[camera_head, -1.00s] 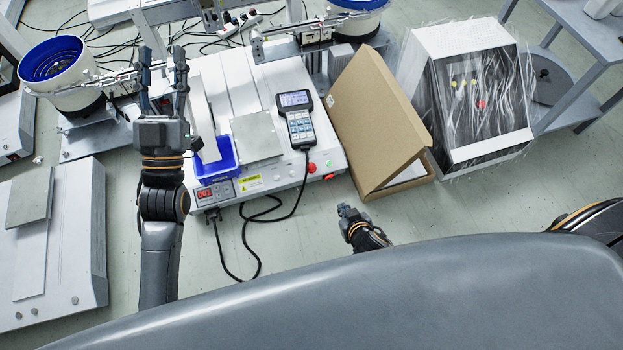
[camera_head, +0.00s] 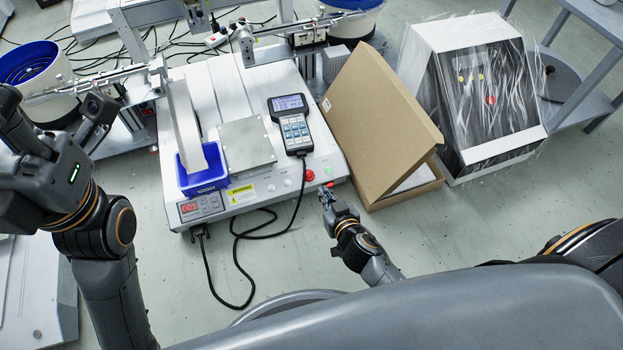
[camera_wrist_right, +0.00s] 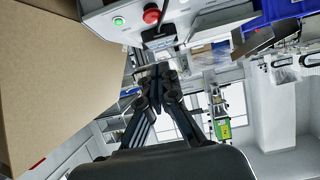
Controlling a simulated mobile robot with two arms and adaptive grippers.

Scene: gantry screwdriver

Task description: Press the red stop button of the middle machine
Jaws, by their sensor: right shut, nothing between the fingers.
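The middle machine (camera_head: 250,90) is a white bench unit. Its red stop button (camera_head: 309,175) sits at the front right corner and shows in the right wrist view (camera_wrist_right: 151,14) at the top edge, beside a lit green button (camera_wrist_right: 119,20). My right gripper (camera_head: 326,192) is shut and empty, just in front of that corner. In the wrist view its fingertips (camera_wrist_right: 160,72) appear below the red button, with a visible gap. My left gripper (camera_head: 54,105) is open and empty at the left edge, partly cut off, left of the machine.
An open cardboard box (camera_head: 385,115) stands right beside the machine, close to my right gripper. A plastic-wrapped white cabinet (camera_head: 480,95) is farther right. A handheld pendant (camera_head: 291,122) lies on the machine; its black cable (camera_head: 240,235) loops to the floor. A blue bin (camera_head: 203,175) is front left.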

